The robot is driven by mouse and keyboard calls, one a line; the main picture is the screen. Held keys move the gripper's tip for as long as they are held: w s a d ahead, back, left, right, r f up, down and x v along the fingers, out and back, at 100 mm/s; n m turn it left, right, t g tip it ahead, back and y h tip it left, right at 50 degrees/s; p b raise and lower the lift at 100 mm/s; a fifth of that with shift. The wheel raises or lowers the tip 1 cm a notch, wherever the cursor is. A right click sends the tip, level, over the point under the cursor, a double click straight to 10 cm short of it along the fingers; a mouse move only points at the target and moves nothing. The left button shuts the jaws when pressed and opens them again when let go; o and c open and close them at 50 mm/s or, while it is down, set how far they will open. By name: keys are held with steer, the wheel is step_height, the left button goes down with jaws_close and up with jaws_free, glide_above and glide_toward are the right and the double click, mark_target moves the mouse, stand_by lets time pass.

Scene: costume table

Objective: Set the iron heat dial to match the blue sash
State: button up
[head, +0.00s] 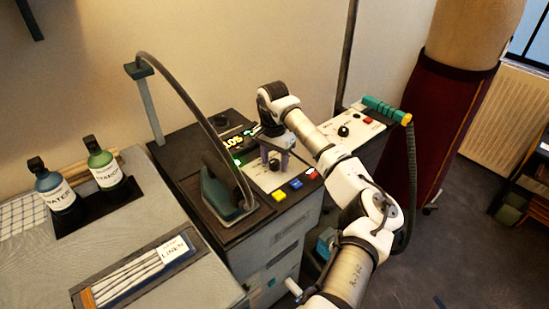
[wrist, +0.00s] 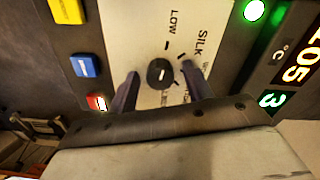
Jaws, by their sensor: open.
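The heat dial (wrist: 160,73) is a round black knob with a small white mark, on a pale panel lettered LOW and SILK; other labels are partly hidden. My gripper (wrist: 158,78) is open, with one finger on each side of the dial. I cannot tell whether the fingers touch it. In the head view my gripper (head: 274,154) is over the control panel (head: 262,182), right of the iron (head: 226,192). A long striped cloth (head: 138,274) lies beside a card reading LINEN (head: 174,250); I cannot tell whether it is the blue sash.
Yellow (wrist: 67,10), blue (wrist: 86,66) and red (wrist: 97,102) buttons line the panel. A display (wrist: 292,66) reads 105 °C. The iron's hose arches over the worktop. Two bottles (head: 54,190) (head: 104,168) stand at left. Another control box (head: 352,132) is beyond my arm.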

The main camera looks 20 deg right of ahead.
steer(key=shift+c, duration=0.2)
steer(key=c, duration=0.9)
